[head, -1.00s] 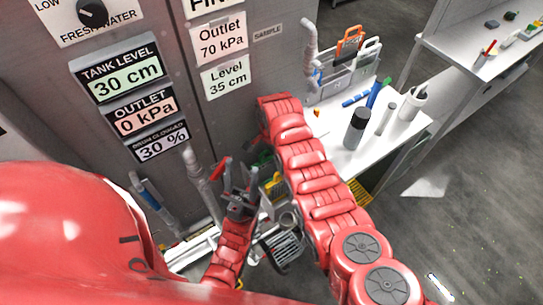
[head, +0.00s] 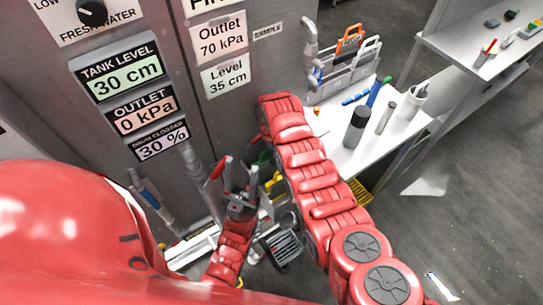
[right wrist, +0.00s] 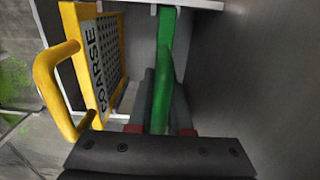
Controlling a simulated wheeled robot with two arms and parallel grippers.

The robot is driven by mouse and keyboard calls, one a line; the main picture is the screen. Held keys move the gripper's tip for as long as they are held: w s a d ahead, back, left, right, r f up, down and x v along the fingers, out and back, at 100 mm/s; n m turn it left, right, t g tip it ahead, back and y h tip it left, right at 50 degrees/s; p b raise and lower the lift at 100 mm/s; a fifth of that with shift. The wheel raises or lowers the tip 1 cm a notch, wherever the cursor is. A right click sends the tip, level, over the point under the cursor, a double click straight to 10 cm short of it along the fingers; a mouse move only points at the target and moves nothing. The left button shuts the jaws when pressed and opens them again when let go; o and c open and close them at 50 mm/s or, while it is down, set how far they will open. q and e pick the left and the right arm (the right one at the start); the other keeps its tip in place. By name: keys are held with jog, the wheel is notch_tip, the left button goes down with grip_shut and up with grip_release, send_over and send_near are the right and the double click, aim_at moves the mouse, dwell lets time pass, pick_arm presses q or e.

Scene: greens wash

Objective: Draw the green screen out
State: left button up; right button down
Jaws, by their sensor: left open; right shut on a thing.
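The green screen (right wrist: 171,70) shows edge-on in the right wrist view as a tall green bar. My right gripper (right wrist: 158,85) is shut on it, with dark fingers on both sides of the green. In the head view my right arm hides that gripper, and only a small green patch (head: 263,158) shows beside the arm. My left gripper (head: 235,176) is open and empty in front of the grey cabinet, to the left of the right arm.
A yellow-framed screen marked COARSE (right wrist: 100,65) stands close left of the green one, its handle sticking out. A grey wall (right wrist: 255,80) is close on the right. A white bench (head: 375,150) with bottles and a tool caddy (head: 342,75) lies to the right.

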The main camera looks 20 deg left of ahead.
jog(key=shift+r, duration=0.15)
dwell(0.6)
jog(key=shift+r+p, duration=0.85)
jog(key=shift+r, duration=0.55)
jog(key=shift+r+p, duration=0.6)
jog(key=shift+r, duration=1)
jog(key=shift+r+p, duration=0.75)
jog(key=shift+r, duration=3.6)
